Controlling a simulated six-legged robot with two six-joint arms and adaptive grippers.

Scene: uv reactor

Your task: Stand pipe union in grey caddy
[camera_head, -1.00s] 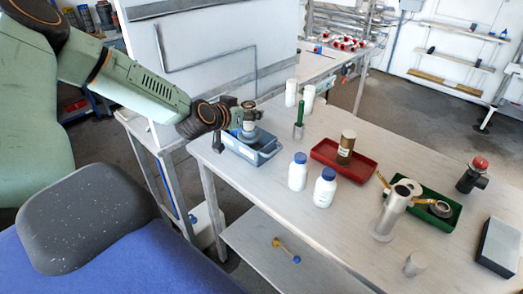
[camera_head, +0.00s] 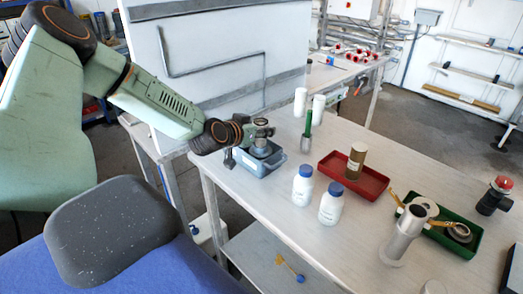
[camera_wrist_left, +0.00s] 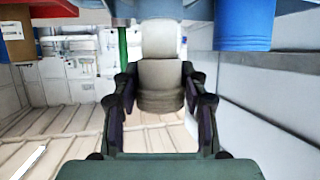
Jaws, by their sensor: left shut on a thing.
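My left gripper (camera_head: 262,132) is over the blue-grey caddy (camera_head: 270,166) at the table's left end. It is shut on a grey, stepped cylindrical piece, which I take for the pipe union (camera_head: 261,148). In the left wrist view the pipe union (camera_wrist_left: 160,72) stands between the two dark fingers (camera_wrist_left: 160,95), with a wider ribbed part and a paler narrower part. In the head view its lower part is at or inside the caddy's opening. I cannot tell whether it touches the caddy floor. My right gripper is not in view.
Two white bottles with blue caps (camera_head: 331,203) stand right of the caddy. Behind are a green-topped metal piece (camera_head: 307,138) and white cylinders (camera_head: 300,102). A red tray (camera_head: 372,188) holds a brown jar. A green tray (camera_head: 466,246) and a metal cylinder (camera_head: 402,238) are further right.

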